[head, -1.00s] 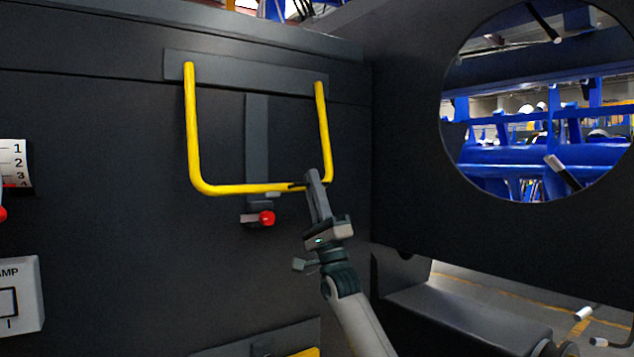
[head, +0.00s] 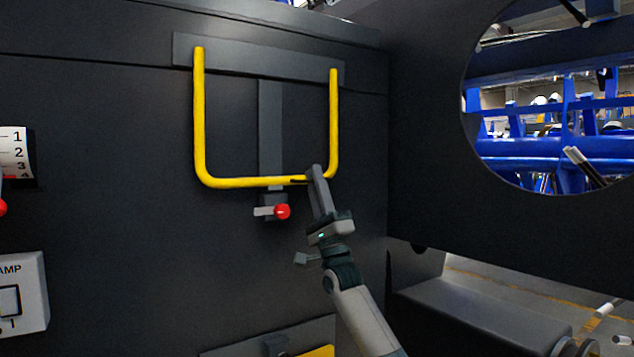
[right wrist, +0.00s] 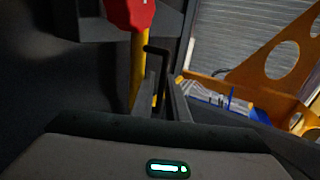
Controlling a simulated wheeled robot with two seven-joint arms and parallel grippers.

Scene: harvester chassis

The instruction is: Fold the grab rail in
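The yellow U-shaped grab rail (head: 240,183) hangs from a grey plate (head: 225,53) on the dark panel, its bottom bar level. Below the bar is a latch with a red knob (head: 282,211), at the foot of a vertical grey strip (head: 270,120). My right gripper (head: 312,177) is at the right part of the bottom bar, its fingers on either side of it and apparently shut on it. In the right wrist view, the yellow rail (right wrist: 137,65) runs down to the fingers (right wrist: 163,88), below a red part (right wrist: 128,14). My left gripper is out of view.
A dark side wall with a round opening (head: 560,185) stands at right. A numbered scale (head: 14,150) and a white switch box (head: 20,293) are at the left. A dark ledge (head: 480,315) lies at lower right.

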